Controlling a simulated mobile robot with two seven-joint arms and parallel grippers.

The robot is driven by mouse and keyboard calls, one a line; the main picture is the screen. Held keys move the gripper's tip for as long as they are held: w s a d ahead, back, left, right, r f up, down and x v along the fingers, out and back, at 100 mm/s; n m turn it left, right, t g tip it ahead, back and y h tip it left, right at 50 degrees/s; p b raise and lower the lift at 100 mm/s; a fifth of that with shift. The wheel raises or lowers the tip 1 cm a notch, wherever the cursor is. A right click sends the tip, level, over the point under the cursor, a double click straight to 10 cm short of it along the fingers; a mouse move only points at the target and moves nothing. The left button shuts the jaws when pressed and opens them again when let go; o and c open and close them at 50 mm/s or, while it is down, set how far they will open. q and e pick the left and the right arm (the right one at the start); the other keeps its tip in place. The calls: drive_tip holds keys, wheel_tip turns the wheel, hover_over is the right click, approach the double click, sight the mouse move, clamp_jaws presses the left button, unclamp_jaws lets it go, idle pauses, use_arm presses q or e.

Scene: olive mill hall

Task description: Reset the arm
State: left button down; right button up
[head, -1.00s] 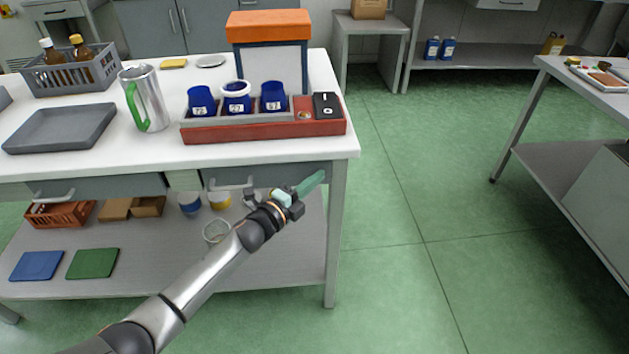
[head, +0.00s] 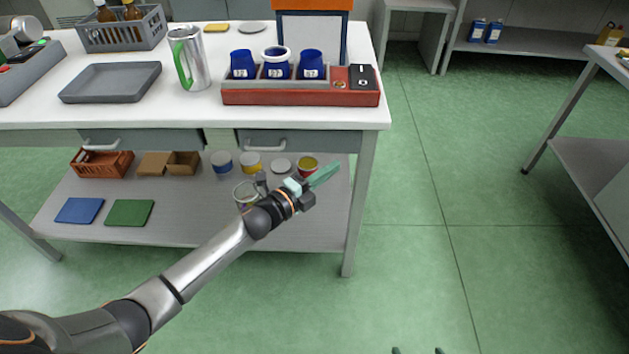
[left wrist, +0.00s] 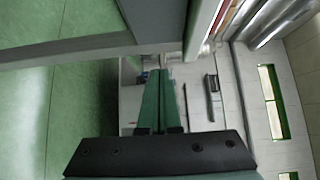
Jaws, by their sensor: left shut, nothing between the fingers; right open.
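My left gripper (head: 325,175) is in front of the right end of the bench (head: 190,125), below the level of its top. Its green fingers are shut together with nothing between them, and they also show shut in the left wrist view (left wrist: 160,102). The left arm reaches in from the lower left, stretched out. Only two small fingertips of my right gripper (head: 417,351) show at the bottom edge of the head view. They stand apart with floor between them; the rest of that arm is out of view.
The bench top holds a red tray (head: 300,98) with blue cups, a metal jug (head: 196,60), a grey tray (head: 110,82) and a grey crate (head: 122,30). Tubs and an orange basket (head: 101,163) are on its lower shelf (head: 200,215). Green floor (head: 440,230) is clear to the right.

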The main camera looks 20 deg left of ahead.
use_arm(q)
drive_tip(key=shift+v, duration=2.55)
